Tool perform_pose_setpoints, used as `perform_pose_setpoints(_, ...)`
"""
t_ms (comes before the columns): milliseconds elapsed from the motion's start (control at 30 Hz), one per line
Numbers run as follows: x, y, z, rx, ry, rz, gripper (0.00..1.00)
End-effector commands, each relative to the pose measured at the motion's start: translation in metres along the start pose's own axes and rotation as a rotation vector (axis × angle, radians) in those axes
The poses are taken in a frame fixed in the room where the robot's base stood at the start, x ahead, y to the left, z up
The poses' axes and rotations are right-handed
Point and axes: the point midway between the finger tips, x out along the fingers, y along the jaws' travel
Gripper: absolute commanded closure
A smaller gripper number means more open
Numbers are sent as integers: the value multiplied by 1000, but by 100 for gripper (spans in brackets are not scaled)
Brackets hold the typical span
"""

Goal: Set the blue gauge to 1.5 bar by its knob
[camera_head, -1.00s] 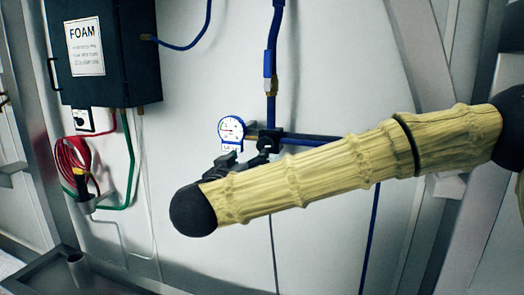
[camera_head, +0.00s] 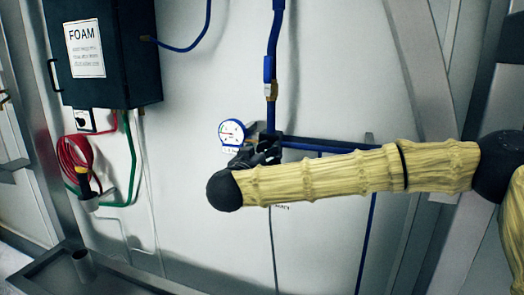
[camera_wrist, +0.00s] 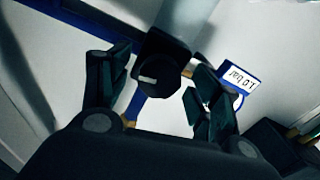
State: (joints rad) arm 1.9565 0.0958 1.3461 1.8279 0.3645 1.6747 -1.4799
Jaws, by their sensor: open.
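The blue gauge (camera_head: 232,132) with a round white dial hangs on the wall pipework in the head view; its needle reading is too small to tell. Its blue-framed label (camera_wrist: 239,79) shows tilted in the wrist view and seems to read "1.0 bar". The black knob (camera_wrist: 163,74) with a white mark lies between the two fingers of my gripper (camera_wrist: 162,70) in the wrist view. The fingers are open, one on each side of the knob, and I cannot tell whether they touch it. In the head view my gripper (camera_head: 262,152) partly hides the knob area right of the gauge.
Blue pipes (camera_head: 312,143) run up and to the right from the knob area along the wall. A dark FOAM box (camera_head: 115,70) hangs at upper left, with a red hose (camera_head: 76,158) below. A metal tray (camera_head: 125,280) lies at lower left.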

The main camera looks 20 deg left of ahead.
Motion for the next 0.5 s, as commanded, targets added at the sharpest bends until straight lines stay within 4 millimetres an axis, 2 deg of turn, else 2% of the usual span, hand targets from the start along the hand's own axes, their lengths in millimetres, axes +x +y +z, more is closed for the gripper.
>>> perform_pose_setpoints(233,0,0,0,0,0,-1,37)
perform_pose_setpoints(267,0,0,0,0,0,-1,41)
perform_pose_setpoints(500,0,0,0,0,0,-1,83)
